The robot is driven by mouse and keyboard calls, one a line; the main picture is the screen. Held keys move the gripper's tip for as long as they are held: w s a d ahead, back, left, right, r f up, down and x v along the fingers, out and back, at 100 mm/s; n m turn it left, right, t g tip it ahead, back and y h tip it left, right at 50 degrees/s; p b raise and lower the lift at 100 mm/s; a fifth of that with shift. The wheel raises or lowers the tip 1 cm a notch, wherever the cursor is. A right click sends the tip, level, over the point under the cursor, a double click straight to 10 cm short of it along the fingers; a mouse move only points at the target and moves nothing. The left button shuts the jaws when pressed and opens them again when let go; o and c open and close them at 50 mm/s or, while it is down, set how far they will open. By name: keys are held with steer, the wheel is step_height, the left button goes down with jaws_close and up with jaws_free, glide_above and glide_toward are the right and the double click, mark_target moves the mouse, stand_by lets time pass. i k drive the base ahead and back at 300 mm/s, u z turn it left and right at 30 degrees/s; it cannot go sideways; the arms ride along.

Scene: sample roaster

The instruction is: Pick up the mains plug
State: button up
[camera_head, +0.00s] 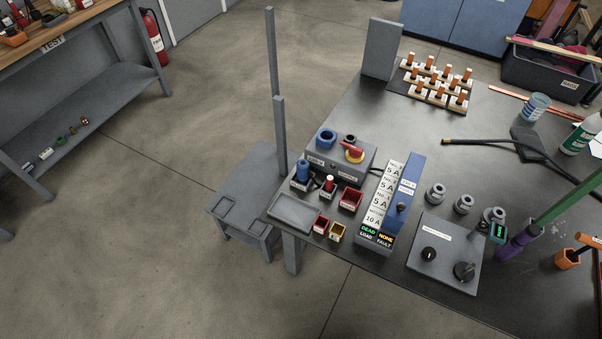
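No piece is clearly marked as the mains plug at this size. A blue plug-like piece (303,170) stands upright in a small grey holder near the table's left front edge. A smaller red-topped piece (329,182) stands in a holder to its right. Behind them is a grey box (337,163) with a blue round fitting (325,138), a black fitting and a red handle on a yellow base (353,152). I cannot make out my gripper in this view.
Small bins, a shallow grey tray (276,217) and a blue unit reading DEAD and NONE (409,185) crowd this corner. Two grey posts (280,135) rise at the left edge. A green bar (563,190) with a purple end stands at right. Mid-table is largely clear.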

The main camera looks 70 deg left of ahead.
mark_target(302, 174)
steer(key=u, duration=2.45)
